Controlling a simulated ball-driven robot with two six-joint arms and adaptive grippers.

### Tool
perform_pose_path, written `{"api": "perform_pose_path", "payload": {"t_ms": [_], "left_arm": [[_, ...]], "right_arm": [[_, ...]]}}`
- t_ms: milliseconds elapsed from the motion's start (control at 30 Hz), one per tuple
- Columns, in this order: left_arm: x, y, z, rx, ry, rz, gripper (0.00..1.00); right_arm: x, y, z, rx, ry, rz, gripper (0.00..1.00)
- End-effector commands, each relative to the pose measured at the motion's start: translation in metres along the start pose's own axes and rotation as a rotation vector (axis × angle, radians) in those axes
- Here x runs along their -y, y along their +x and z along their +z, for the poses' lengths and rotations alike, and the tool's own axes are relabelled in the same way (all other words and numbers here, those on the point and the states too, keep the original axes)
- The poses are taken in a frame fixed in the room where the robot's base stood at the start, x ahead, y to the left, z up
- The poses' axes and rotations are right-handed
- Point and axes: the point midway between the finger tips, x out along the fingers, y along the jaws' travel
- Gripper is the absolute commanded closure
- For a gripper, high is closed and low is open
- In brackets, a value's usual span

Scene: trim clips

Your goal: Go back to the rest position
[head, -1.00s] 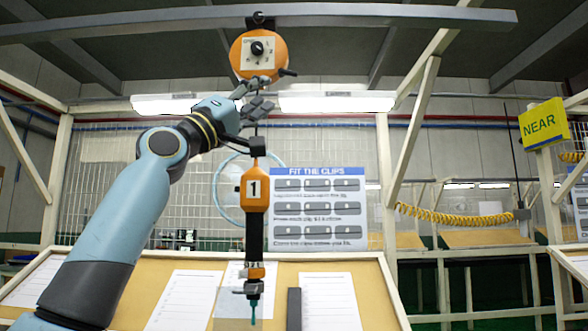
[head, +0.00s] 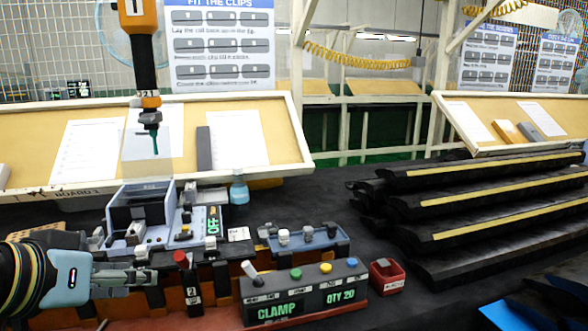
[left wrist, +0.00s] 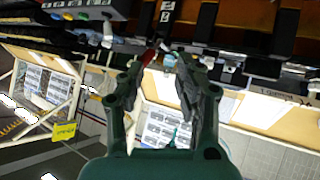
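My left gripper (head: 142,278) comes in low at the left of the head view, just above the bench and in front of the blue-grey fixture (head: 122,212). In the left wrist view my left gripper (left wrist: 166,58) has its two fingers apart, with nothing seen held between them. The wrist view looks tilted across the bench and boards. My right gripper does not show in either view.
A control box (head: 300,293) reading CLAMP and QTY 20 stands right of my left gripper. A driver (head: 148,75) hangs above the bench. A small red bin (head: 386,276) and stacked dark trim strips (head: 490,205) are to the right. Dark bench is bare between them.

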Motion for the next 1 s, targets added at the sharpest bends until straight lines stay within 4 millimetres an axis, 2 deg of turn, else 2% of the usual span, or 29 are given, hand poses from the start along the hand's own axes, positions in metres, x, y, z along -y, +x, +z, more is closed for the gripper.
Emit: {"api": "perform_pose_path", "payload": {"t_ms": [33,100,200,500,533,600,767,867,967,1000], "left_arm": [[0.007,-0.008,0.034,0.079,0.02,-0.042,0.66],[0.017,-0.02,0.071,0.172,0.046,-0.095,0.66],[0.028,-0.039,0.114,0.286,0.076,-0.157,0.66],[0.05,-0.105,0.207,0.573,0.14,-0.297,0.66],[0.053,-0.104,0.215,0.59,0.143,-0.305,0.66],[0.063,-0.078,0.232,0.593,0.139,-0.304,0.66],[0.083,-0.034,0.276,0.613,0.13,-0.305,0.66],[0.097,-0.005,0.311,0.628,0.123,-0.307,0.66],[0.113,0.024,0.356,0.649,0.116,-0.309,0.66],[0.121,0.037,0.379,0.657,0.112,-0.31,0.66]], "right_arm": [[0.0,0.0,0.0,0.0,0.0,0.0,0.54],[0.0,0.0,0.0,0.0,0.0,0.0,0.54],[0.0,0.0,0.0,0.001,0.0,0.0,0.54],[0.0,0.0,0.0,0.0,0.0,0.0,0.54],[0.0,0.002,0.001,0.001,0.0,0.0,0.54],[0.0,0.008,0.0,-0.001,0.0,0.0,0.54],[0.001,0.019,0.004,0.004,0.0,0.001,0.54],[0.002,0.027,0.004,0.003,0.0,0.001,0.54],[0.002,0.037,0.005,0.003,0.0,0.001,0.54],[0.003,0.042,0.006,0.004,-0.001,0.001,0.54]]}}
